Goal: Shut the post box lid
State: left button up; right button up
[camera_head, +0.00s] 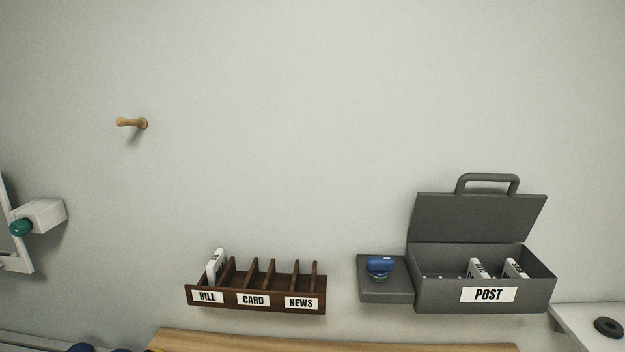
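The post box (430,296) is a dark grey box at the right, with a white POST label on its front. Its lid (477,218) stands open, tilted up at the back, with a handle (487,177) along its upper edge. Inside the box are white letter-like items (514,269) standing upright. Neither of my grippers shows clearly in the head view.
A grey side shelf (385,292) left of the box holds a blue object (381,265). A brown sorter (256,287) labelled BILL, CARD and NEWS holds a white item at its left. A wooden peg (131,123) sticks out of the wall. A wooden surface (330,341) runs below.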

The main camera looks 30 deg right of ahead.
aim_at(458, 216)
jog(key=z, duration=1.85)
